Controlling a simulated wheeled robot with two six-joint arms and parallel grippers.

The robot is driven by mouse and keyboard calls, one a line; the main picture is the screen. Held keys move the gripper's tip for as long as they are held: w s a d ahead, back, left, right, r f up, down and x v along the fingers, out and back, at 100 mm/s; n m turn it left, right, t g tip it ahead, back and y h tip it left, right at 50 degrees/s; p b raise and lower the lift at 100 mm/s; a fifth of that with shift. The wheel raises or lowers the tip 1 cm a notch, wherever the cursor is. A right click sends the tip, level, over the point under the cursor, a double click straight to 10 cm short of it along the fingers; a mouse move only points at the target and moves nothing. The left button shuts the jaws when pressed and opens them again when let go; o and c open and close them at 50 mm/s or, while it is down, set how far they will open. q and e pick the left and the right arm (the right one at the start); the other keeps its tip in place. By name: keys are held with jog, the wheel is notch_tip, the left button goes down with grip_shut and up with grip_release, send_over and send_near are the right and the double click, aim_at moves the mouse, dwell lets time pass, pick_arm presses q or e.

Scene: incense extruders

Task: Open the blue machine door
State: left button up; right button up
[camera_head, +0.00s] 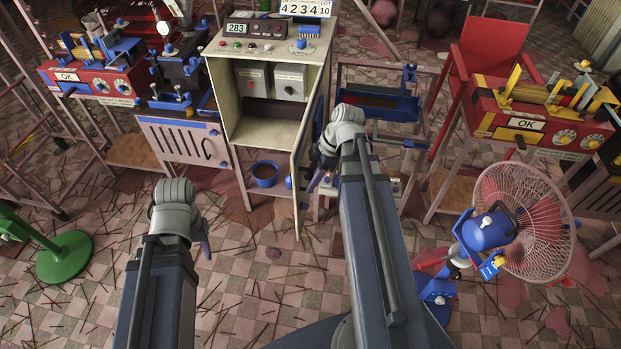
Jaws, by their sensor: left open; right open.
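The beige cabinet (225,90) stands open at the centre top, with its inside and two grey boxes showing. Its door (298,170) is swung out on the right side and shows nearly edge-on, with small blue parts near its edge. My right gripper (317,183) is open, just right of the door's edge; its fingers are partly hidden by my wrist, and I cannot tell whether it touches the door. My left gripper (205,245) is open and empty over the floor, left of the door and below the cabinet.
A blue-trimmed machine (178,85) with a slotted panel (185,142) stands left of the cabinet. A blue pot (265,174) sits below the cabinet. A fan (522,222) stands at right, a green stand (64,257) at left. Sticks litter the tiled floor.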

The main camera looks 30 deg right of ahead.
pick_arm(q)
notch_tip(320, 180, up, 7)
jog(key=p, duration=0.6)
jog(key=shift+f, duration=0.15)
pick_arm(e)
jog(key=v, duration=0.7)
pick_arm(q)
jog(key=shift+f, duration=0.1)
pick_arm(e)
jog(key=shift+s, duration=0.15)
